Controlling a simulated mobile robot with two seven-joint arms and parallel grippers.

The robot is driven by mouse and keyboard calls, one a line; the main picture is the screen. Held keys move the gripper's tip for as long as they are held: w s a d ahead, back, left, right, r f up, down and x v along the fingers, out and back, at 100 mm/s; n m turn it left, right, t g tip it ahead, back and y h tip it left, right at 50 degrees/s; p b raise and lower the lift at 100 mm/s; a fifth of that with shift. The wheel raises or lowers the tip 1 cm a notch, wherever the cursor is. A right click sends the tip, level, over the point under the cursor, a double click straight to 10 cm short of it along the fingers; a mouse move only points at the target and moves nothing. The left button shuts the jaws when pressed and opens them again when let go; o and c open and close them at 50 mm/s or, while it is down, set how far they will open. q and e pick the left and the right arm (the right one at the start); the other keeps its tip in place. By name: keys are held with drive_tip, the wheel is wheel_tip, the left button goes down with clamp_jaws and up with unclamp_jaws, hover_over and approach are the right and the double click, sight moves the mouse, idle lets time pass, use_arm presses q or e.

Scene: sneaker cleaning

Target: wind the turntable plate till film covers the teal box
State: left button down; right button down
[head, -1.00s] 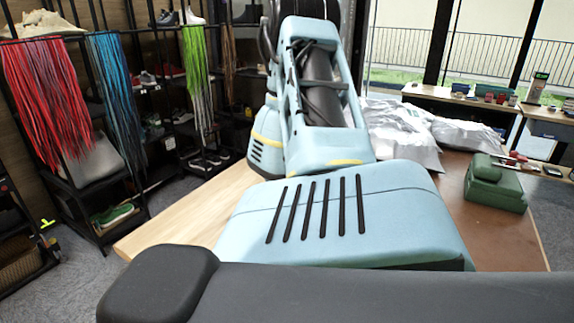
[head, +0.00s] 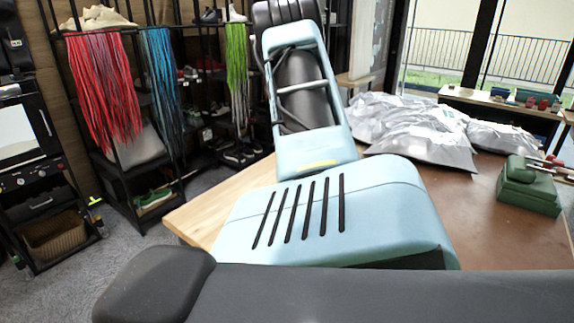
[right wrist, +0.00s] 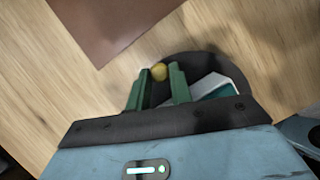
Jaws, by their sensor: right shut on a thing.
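In the right wrist view, my right gripper (right wrist: 160,81) has green fingers closed around a small yellow knob (right wrist: 159,71). The knob is at the edge of a dark round turntable plate (right wrist: 215,61) on the wooden table. A teal box (right wrist: 217,91) with a pale whitish part sits on the plate, to the right of the fingers and partly hidden by my gripper body. I cannot tell how much film covers it. The plate and box do not show in the head view, where my arm fills the middle. My left gripper is not in view.
A brown mat (right wrist: 105,25) lies on the table. In the head view, silvery bags (head: 415,130) lie at the back and a green case (head: 528,190) stands at the right. Racks with shoes and colored laces (head: 105,85) stand at the left.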

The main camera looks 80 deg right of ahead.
drive_tip(key=shift+a+f, duration=0.1)
drive_tip(key=shift+a, duration=0.1)
drive_tip(key=c, duration=1.3)
unclamp_jaws()
drive_tip(key=shift+d, duration=0.1)
drive_tip(key=shift+o, duration=0.2)
